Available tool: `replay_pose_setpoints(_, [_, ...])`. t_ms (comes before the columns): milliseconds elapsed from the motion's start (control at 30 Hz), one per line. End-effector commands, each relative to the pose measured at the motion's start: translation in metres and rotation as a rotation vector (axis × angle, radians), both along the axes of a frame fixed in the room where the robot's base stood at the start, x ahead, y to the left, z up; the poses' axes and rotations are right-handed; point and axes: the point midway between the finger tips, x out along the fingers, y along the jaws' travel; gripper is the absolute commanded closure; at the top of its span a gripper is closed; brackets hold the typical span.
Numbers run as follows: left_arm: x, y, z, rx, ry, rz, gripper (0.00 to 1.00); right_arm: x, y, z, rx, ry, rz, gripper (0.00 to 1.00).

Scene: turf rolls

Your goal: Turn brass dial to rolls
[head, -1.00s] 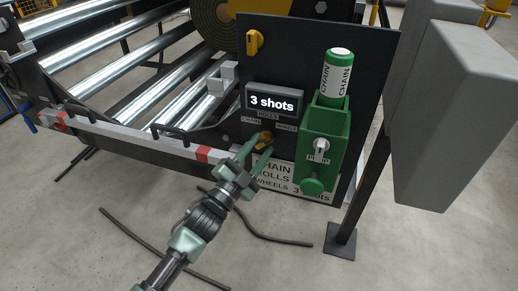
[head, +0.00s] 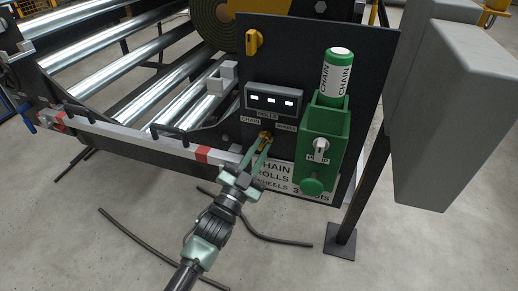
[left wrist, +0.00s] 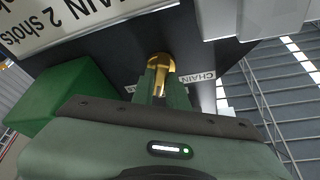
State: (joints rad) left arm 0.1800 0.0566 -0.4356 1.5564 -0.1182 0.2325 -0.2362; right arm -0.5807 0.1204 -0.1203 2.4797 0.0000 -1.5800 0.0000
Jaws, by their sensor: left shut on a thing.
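The brass dial (head: 266,135) is on the dark panel below the small display (head: 273,100), which now shows three white blocks. The labels CHAIN (head: 250,120), ROLLS (head: 267,114) and WHEELS (head: 286,127) sit left, above and right of it. My left gripper (head: 263,146) reaches up from below and is shut on the dial. In the left wrist view the brass dial (left wrist: 160,63) sticks out between the green fingers of the gripper (left wrist: 162,80). The fingers hide part of the dial, and I cannot tell exactly which label it points at. My right gripper does not show.
A yellow switch (head: 253,42) is above. The red-and-white rail (head: 135,133) and rollers lie left. A grey box (head: 445,110) stands at the right.

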Motion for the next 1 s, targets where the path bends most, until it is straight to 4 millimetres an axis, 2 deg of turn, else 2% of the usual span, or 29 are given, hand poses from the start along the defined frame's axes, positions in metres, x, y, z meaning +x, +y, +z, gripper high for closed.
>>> replay_pose_setpoints(200, [-0.001, -0.002, -0.001, -0.177, 0.061, 0.001, 1.00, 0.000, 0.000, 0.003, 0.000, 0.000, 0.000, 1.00])
replay_pose_setpoints(500, [-0.001, -0.003, -0.001, -0.355, 0.119, 0.000, 1.00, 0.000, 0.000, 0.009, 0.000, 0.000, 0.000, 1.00])
replay_pose_setpoints(1000, [-0.001, -0.004, -0.002, -0.442, 0.147, 0.000, 1.00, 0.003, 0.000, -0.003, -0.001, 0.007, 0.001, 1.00])
